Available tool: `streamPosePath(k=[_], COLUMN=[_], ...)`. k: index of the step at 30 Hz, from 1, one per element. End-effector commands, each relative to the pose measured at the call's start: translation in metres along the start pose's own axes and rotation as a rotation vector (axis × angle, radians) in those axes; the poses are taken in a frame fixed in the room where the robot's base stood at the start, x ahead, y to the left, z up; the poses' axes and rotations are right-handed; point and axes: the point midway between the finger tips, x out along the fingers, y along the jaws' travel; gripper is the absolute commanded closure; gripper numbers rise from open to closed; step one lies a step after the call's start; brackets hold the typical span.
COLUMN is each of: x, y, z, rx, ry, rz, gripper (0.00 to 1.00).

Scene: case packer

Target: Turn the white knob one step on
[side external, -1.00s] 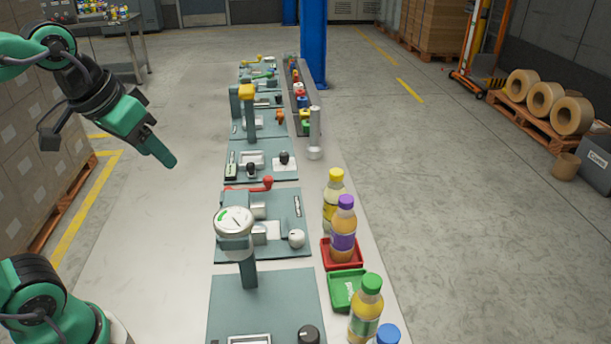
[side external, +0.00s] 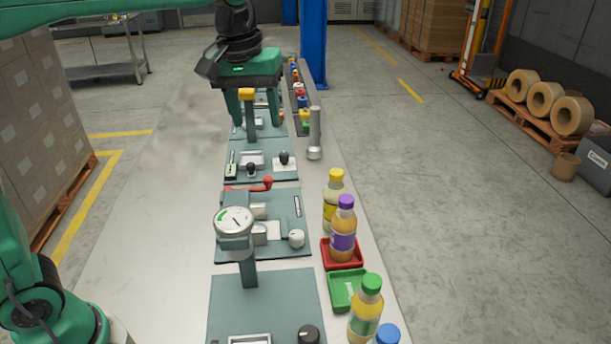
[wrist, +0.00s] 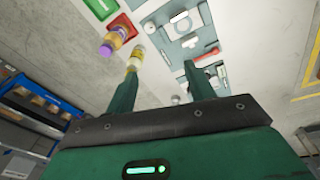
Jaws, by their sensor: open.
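The white knob (side external: 297,239) is a small round knob at the right side of a teal panel (side external: 290,205), in the middle of the row in the side view. A faint pale round thing near the panel in the wrist view may be the same knob; I cannot tell for sure. My gripper (side external: 256,112) is open and empty, pointing down over the farther panels, well beyond the knob and apart from it. Its two spread fingers also show in the wrist view (wrist: 160,72). The knob's pointer mark is too small to read.
A round gauge on a post (side external: 234,222) stands left of the knob. A red-handled lever (side external: 267,183) sits behind it. A purple-capped bottle (side external: 343,230) in a red tray (side external: 343,262) and a yellow-capped bottle (side external: 333,190) stand close on the right. A grey cylinder (side external: 315,130) stands farther back.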

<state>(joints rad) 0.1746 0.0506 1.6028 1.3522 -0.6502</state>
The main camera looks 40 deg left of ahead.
Motion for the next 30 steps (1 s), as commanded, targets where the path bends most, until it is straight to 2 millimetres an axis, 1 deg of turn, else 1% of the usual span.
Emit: streamPosePath(k=[1,3,6,18,22,30], x=[0.005,0.010,0.016,0.035,0.040,0.071], y=[0.008,0.017,0.026,0.051,0.056,0.052], z=[-0.005,-0.010,-0.015,-0.026,-0.029,-0.025], rx=[-0.016,-0.041,-0.067,-0.136,-0.153,-0.153], ry=[-0.015,-0.028,-0.043,-0.079,-0.088,-0.090], rz=[-0.010,-0.020,-0.033,-0.067,-0.077,-0.078], gripper=[0.46,0.46,0.46,0.46,0.46,0.46])
